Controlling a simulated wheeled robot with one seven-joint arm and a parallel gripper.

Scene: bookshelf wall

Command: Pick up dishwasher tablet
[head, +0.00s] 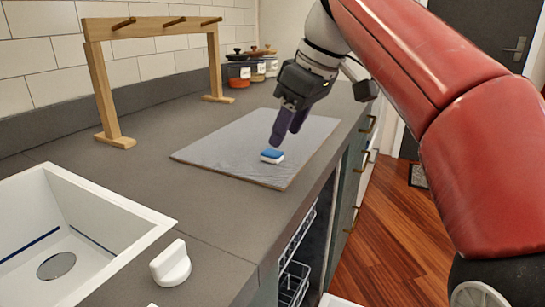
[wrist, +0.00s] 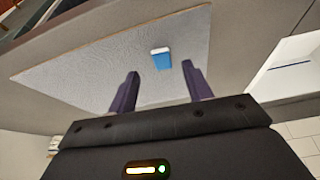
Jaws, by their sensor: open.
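The dishwasher tablet (head: 272,156) is a small block, blue on top and white below. It lies on a grey mat (head: 215,147) on the counter. My gripper (head: 287,138) is open and empty, with dark purple fingers pointing down just above and behind the tablet in the head view. The gripper (wrist: 159,69) also shows open in the wrist view. The fingers do not appear to touch the tablet.
A wooden peg rack (head: 110,95) stands at the back of the counter. Several jars (head: 257,65) stand in the far corner. A white sink (head: 130,225) is at the near left, with a white knob-like object (head: 170,264) beside it. An open dishwasher rack (head: 295,280) shows below the counter edge.

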